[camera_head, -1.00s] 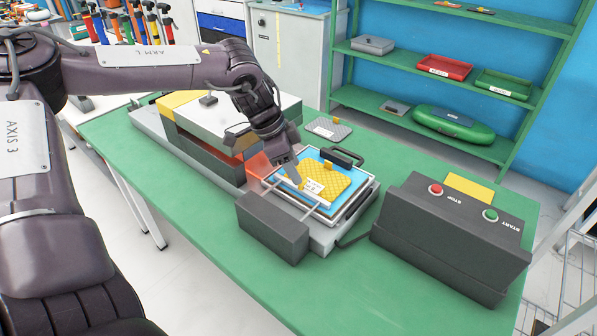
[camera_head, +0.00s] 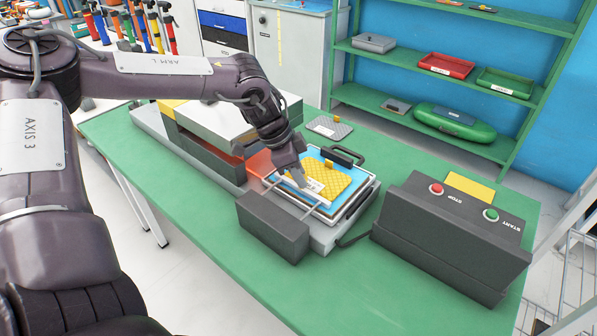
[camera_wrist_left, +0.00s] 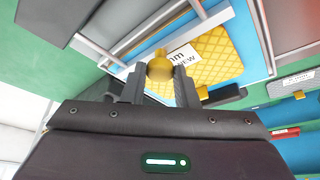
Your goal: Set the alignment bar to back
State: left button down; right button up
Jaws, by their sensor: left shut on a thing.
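My left gripper (camera_head: 299,178) reaches down over the press tray from the left. In the left wrist view its two fingers (camera_wrist_left: 160,78) are shut on a round yellow knob (camera_wrist_left: 160,62). A quilted yellow pad (camera_head: 343,182) with a white label lies on the blue sheet (camera_head: 311,162) in the tray, right beside the fingers. Thin metal rails (camera_head: 318,207) run from the tray to a dark grey block (camera_head: 272,228). My right gripper is not in view.
A grey press with a light top (camera_head: 215,124) stands behind the tray on the green table (camera_head: 350,285). A control box (camera_head: 450,235) with red and green buttons stands at the right. A grey patterned plate (camera_head: 328,127) lies behind. Green shelves (camera_head: 440,60) stand at the back.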

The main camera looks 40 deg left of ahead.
pick_arm(q)
jog(key=s, duration=0.4)
jog(key=shift+s+a+r, duration=0.15)
jog(key=shift+s, duration=0.25)
jog(key=shift+f, duration=0.2)
jog(key=c, duration=1.6)
grip_release()
jog(key=o, duration=0.5)
jog(key=shift+s+r, duration=0.1)
jog(key=shift+s, duration=0.1)
jog(key=shift+c, duration=0.2)
jog(key=shift+w, duration=0.1)
